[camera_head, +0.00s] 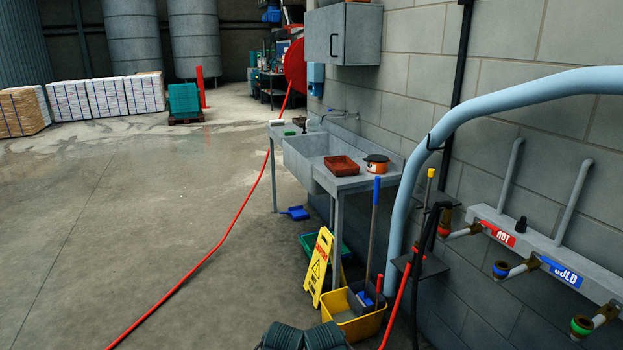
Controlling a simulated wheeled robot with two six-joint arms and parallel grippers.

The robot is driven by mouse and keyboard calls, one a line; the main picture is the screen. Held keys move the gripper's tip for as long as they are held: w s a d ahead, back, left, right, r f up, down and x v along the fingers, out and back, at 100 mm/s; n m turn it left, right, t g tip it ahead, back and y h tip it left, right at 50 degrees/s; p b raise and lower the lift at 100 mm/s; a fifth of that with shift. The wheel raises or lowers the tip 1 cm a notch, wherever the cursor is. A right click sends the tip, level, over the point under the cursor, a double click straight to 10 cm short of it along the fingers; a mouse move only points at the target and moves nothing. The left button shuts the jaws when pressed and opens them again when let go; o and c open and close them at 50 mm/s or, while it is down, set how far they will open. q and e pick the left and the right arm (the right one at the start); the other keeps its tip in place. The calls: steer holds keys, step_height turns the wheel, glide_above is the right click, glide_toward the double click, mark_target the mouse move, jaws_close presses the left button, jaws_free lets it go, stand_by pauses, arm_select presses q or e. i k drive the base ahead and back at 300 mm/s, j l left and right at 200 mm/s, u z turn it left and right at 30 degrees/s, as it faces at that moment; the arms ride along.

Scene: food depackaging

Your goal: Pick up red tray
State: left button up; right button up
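The red tray (346,166) is a small, shallow, reddish-brown tray. It lies flat on the right-hand drainboard of the grey metal sink (309,159) along the wall. An orange container with a dark top (377,165) stands just right of it. Neither of my grippers can be made out in this view, and nothing is touching the tray.
A yellow mop bucket (361,324), a yellow caution sign (318,267) and a blue-handled mop (374,225) stand before the sink's right end. A red hose (215,247) crosses the floor. A pale blue pipe (416,170) curves at right. The left floor is mostly open.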

mark_target(340, 166)
steer(key=i+j+z, duration=0.2)
steer(key=i, duration=0.4)
steer(key=i+z, duration=0.2)
steer(key=i, duration=0.4)
steer(key=i+j+z, duration=0.2)
steer(key=i+z, duration=0.15)
steer(key=i+j+z, duration=0.7)
steer(key=k+l, duration=0.05)
steer(key=l, duration=0.05)
